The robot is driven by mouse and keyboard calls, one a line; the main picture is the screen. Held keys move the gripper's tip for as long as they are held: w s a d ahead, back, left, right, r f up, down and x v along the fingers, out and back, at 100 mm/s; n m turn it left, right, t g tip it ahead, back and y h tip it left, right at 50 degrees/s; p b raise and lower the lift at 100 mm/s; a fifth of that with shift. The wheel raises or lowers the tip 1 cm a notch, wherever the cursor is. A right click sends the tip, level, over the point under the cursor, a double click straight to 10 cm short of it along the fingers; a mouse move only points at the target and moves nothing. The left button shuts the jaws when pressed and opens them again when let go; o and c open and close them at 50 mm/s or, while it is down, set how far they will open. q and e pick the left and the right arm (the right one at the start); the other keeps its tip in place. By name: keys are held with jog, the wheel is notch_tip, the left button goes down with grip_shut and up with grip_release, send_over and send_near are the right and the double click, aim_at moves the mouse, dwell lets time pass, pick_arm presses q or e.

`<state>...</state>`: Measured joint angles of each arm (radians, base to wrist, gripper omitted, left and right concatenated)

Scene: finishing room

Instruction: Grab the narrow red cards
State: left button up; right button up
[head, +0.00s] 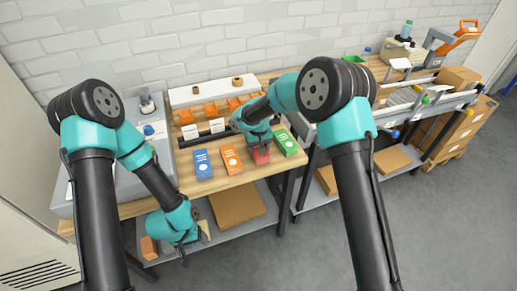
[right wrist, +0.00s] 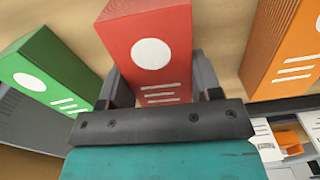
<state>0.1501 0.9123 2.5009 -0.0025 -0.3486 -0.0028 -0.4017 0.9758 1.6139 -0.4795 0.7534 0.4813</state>
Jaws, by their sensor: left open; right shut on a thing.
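A narrow red pack of cards (right wrist: 150,40) with a white disc and white lines fills the middle of the right wrist view. My right gripper (right wrist: 158,92) is shut on it, with a dark finger on each side. In the head view the red pack (head: 261,155) is at the table's front edge, partly hidden by my right gripper (head: 262,142). My left gripper (head: 184,248) is open and empty, low in front of the table's left part, away from the packs.
A green pack (head: 286,142) stands right of the red one; an orange pack (head: 231,158) and a blue pack (head: 202,163) stand left. Behind are orange pieces (head: 210,108) and white cards (head: 217,126). A grey machine (head: 95,180) takes the left end. A lower shelf holds a brown box (head: 238,206).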

jog(key=shift+r, duration=1.85)
jog(key=s+r, duration=0.1)
jog(key=s, duration=1.5)
jog(key=shift+r, duration=0.15)
